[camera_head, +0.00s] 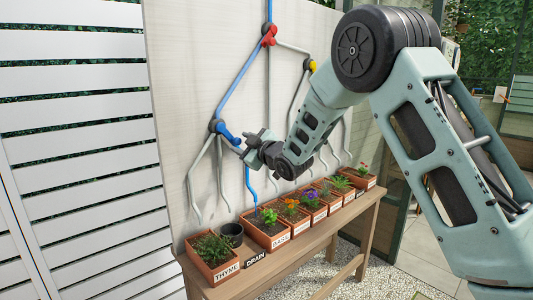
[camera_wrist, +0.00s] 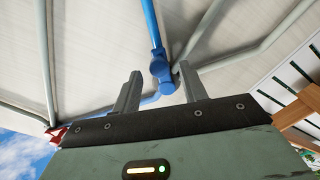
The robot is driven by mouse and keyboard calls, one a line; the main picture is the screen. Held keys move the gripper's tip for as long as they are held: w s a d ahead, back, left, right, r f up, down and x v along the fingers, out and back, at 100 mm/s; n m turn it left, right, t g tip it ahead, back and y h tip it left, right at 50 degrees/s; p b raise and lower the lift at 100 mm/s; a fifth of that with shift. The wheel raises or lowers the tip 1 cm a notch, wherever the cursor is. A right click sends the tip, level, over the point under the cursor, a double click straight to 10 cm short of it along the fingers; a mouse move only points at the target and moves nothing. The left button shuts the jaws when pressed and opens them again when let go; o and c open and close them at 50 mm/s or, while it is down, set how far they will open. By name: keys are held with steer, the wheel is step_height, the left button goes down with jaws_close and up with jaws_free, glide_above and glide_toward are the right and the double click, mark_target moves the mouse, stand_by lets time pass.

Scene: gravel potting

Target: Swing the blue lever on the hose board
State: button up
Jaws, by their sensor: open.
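The blue lever (camera_head: 228,135) is on the left, lower joint of the hose board (camera_head: 185,70) and points down and to the right. In the wrist view the blue lever (camera_wrist: 161,70) shows ahead of the fingertips, across the gap between them. My gripper (camera_head: 247,148) is open, just right of the lever in the head view. Its two fingers also show in the wrist view (camera_wrist: 159,80), with nothing clearly held between them. I cannot tell whether a finger touches the lever.
A red lever (camera_head: 268,38) sits at the top joint and a yellow lever (camera_head: 311,66) at the right joint. Grey and blue pipes branch down the board. Below, a wooden bench (camera_head: 330,240) bears several labelled planters, a dark pot (camera_head: 231,233) and a DRAIN label (camera_head: 255,260).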

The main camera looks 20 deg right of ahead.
steer(key=v, duration=1.4)
steer(key=shift+b, duration=0.4)
